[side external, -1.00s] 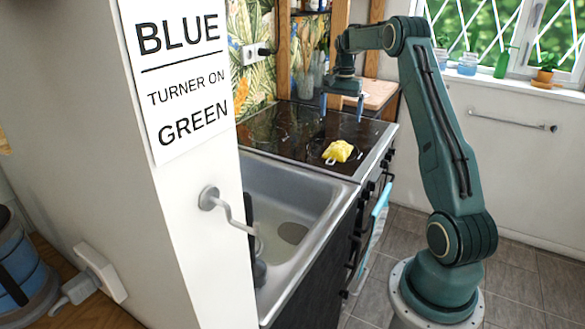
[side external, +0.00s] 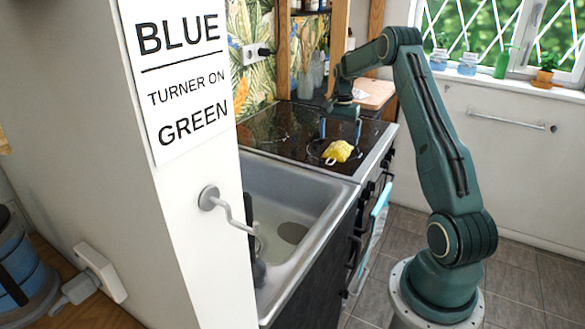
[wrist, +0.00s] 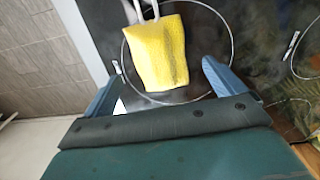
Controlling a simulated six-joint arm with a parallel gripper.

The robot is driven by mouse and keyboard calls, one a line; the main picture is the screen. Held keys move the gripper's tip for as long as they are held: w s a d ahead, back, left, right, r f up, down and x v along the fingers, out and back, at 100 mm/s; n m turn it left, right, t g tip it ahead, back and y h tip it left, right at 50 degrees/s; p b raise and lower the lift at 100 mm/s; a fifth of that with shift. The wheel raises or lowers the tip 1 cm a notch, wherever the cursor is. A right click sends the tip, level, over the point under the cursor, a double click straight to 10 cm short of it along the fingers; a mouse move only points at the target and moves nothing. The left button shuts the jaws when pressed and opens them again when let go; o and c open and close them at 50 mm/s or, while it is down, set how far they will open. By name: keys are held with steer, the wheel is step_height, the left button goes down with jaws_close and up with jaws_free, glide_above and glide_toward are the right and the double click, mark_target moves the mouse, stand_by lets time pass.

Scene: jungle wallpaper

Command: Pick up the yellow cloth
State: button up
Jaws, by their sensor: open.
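The yellow cloth (side external: 338,151) lies crumpled on the dark cooktop (side external: 290,135), close to its front edge. In the wrist view the yellow cloth (wrist: 158,52) is at the upper middle, over part of a thin ring marking, with a pale loop or strip at its top. My gripper (side external: 340,130) points down just behind the cloth in the side view. In the wrist view my gripper (wrist: 160,85) is open, its two blue fingers wide apart on either side of the cloth's near end. Nothing is held between them.
A metal sink (side external: 290,205) adjoins the cooktop on the near side. A wooden board (side external: 375,93) and glass bottles (side external: 305,82) stand behind the cooktop. A light blue towel (side external: 380,212) hangs on the oven front. A white wall with a sign (side external: 180,75) stands at the left.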

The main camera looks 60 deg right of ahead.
mark_target(339, 142)
steer(key=shift+f, duration=2)
steer(key=shift+c, duration=0.2)
steer(key=c, duration=1)
